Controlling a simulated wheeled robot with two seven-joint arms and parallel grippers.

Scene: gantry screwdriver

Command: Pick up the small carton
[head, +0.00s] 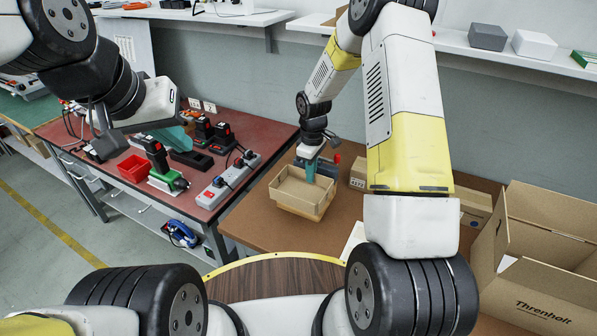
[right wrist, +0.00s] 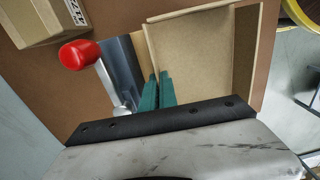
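The small open carton (head: 292,207), plain brown, is on the brown table in the head view; I cannot tell whether it touches the top. Its inside (right wrist: 203,55) shows in the right wrist view. My right gripper (head: 311,172) reaches down at the carton's far wall. In the right wrist view its teal fingers (right wrist: 157,92) are close together with the carton wall between them, so it appears shut on that wall. My left gripper (head: 176,138) hangs over the red bench, apart from the carton; its finger opening is not clear.
A large open carton (head: 548,285) marked Threnholt stands at right. A closed labelled carton (head: 358,174) is behind the small one. A red-knobbed lever (right wrist: 82,55) is beside the right fingers. The red bench holds drills (head: 160,165), a red bin (head: 134,168) and a power strip (head: 228,182).

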